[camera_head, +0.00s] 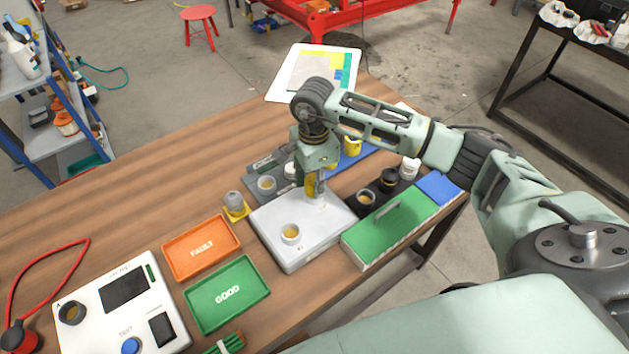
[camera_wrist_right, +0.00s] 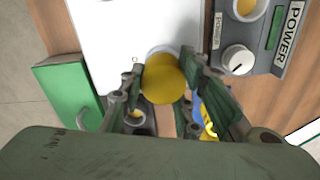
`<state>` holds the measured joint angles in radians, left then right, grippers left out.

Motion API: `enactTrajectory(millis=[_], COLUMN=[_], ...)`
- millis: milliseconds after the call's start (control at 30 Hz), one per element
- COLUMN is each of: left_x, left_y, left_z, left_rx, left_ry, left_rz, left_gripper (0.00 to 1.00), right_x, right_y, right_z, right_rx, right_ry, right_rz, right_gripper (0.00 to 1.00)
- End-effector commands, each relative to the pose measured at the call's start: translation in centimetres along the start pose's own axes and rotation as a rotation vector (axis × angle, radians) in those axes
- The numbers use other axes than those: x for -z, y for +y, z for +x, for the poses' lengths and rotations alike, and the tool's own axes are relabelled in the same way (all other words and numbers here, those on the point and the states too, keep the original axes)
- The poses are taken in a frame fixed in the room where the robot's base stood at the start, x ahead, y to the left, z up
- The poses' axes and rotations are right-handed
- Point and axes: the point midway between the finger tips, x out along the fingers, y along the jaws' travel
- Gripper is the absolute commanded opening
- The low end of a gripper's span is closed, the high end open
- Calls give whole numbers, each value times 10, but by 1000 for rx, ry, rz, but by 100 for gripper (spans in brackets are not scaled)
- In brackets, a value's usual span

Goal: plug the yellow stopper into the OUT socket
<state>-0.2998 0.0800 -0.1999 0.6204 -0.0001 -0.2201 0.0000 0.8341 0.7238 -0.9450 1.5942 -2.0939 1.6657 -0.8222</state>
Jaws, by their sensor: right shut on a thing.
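My right gripper (camera_head: 316,192) points down over the far right part of the pale grey box (camera_head: 285,252). It is shut on the yellow stopper (camera_head: 309,185). In the right wrist view the stopper (camera_wrist_right: 163,82) sits between the two fingers, its round yellow end towards the camera. A grey ring (camera_wrist_right: 160,51), apparently the OUT socket, shows just behind the stopper, with part of a letter beside it. The stopper hides most of this ring, and I cannot tell whether it is seated. Another socket (camera_head: 290,233) is open on the box's near side. My left gripper is not in view.
A green-lidded case (camera_head: 385,235) stands close right of the box. The grey power unit (camera_wrist_right: 245,45) is near the gripper. An orange FAULT tray (camera_head: 201,247), a green GOOD tray (camera_head: 227,293) and a white test unit (camera_head: 95,315) lie to the left. The far left wooden tabletop is clear.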

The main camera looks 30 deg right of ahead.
Motion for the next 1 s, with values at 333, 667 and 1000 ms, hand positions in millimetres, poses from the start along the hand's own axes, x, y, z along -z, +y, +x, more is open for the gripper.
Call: enactTrajectory(millis=[333,667,1000], left_x=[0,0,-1], left_y=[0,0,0], left_z=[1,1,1], left_rx=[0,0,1], left_ry=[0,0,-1], left_rz=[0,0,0], left_gripper=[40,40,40], right_x=[0,0,0], right_y=[0,0,-1], right_z=[2,2,-21], right_rx=[-1,-1,4], right_ry=[1,1,0], right_rz=[0,0,0], right_gripper=[37,52,52])
